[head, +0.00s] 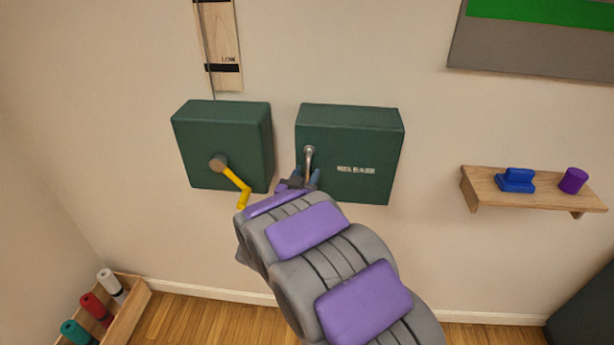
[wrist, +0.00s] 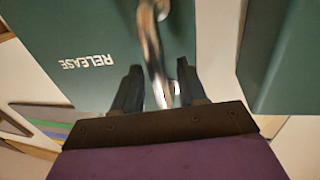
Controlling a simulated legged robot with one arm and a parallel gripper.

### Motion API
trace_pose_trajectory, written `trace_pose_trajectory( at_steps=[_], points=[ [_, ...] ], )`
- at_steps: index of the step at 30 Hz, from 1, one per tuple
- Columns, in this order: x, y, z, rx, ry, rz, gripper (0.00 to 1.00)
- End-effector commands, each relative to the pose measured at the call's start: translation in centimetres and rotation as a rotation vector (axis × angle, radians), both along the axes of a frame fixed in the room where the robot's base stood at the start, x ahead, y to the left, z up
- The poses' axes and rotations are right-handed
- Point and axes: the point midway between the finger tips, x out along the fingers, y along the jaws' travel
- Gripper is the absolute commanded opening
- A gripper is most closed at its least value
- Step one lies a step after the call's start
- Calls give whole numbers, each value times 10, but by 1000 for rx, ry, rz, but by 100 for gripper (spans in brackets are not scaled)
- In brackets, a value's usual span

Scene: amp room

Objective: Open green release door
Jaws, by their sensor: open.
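The green release door (head: 352,165) is the front of a dark green wall box marked RELEASE, and it looks shut. It also shows in the wrist view (wrist: 75,30), with the lettering upside down. A silver lever handle (head: 309,158) sits at the door's left side. My gripper (head: 306,181) is in front of the handle's lower part. In the wrist view the handle (wrist: 151,45) runs down between the two open fingers of my gripper (wrist: 160,90). I cannot tell whether either finger touches it.
A second green box (head: 222,145) with a yellow crank (head: 235,182) is close on the left. A wooden shelf (head: 535,190) with a blue object (head: 515,181) and a purple cylinder (head: 573,180) is on the right. A wooden crate (head: 125,305) with rolls stands at lower left.

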Motion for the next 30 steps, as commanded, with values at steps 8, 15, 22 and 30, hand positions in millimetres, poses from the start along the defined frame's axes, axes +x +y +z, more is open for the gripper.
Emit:
trace_pose_trajectory(
  at_steps=[8, 15, 22, 30],
  points=[
    [12, -3, 0, -1, -2, 0, 42],
    [12, -3, 0, -1, -1, 1, 37],
    [12, -3, 0, -1, 0, 1, 15],
    [12, -1, 0, -2, 0, 2, 0]
  ],
)
